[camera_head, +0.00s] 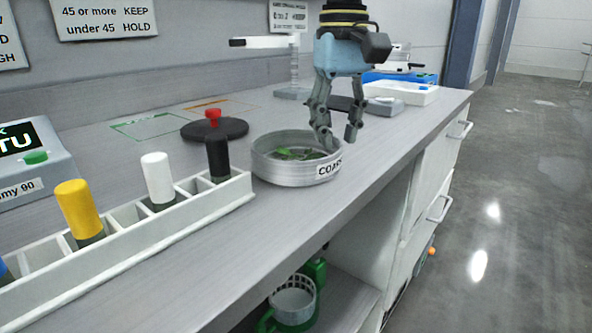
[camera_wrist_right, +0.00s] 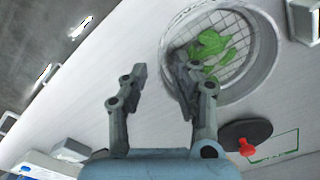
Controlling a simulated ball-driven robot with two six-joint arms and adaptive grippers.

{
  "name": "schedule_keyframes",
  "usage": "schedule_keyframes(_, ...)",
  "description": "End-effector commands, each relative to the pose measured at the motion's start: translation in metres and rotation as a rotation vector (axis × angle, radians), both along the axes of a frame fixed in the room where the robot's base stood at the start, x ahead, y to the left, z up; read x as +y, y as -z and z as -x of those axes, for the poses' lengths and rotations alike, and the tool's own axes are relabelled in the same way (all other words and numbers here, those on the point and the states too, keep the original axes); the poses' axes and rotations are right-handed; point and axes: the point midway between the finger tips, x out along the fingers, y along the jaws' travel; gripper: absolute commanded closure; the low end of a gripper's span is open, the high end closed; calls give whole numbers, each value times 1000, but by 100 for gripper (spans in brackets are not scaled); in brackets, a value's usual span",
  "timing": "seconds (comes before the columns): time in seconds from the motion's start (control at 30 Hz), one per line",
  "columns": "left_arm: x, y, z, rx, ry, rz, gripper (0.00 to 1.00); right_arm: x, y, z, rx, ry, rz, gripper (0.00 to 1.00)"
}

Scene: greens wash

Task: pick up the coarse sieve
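The coarse sieve (camera_head: 283,174) is a round grey metal ring with a label reading "COA…" on its side, the rest cut off by the curve. It sits flat on the bench. In the right wrist view the sieve (camera_wrist_right: 265,62) shows a mesh floor with green leaves (camera_wrist_right: 212,45) on it. My right gripper (camera_head: 338,138) is open over the sieve's right rim. One finger overlaps the rim and the other is outside it; contact cannot be told. The right gripper (camera_wrist_right: 162,72) also shows empty in the wrist view. My left gripper is out of view.
A dark round lid with a red knob (camera_head: 213,118) lies behind the sieve. A white rack (camera_head: 120,238) with coloured-capped bottles stands to the left. A white tray (camera_head: 402,93) and a grey stand (camera_head: 295,72) are farther back. A green-handled basket (camera_head: 292,303) sits on the lower shelf.

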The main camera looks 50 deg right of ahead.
Motion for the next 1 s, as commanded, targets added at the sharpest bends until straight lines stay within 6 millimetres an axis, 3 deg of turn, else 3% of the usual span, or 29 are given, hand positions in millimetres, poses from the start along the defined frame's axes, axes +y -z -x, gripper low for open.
schedule_keyframes(0.03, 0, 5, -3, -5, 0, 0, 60, 0, 12, 0, 5, 0, 1, 72)
schedule_keyframes(0.13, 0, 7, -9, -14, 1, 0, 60, 0, 22, 0, 3, 0, 1, 72)
schedule_keyframes(0.4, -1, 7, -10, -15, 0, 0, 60, 0, 23, 0, 0, 0, 0, 72)
schedule_keyframes(0.63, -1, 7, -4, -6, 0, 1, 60, 0, 23, 0, 0, 0, 0, 100)
schedule_keyframes(1.0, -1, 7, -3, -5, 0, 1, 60, 0, 23, 0, -1, 1, 0, 100)
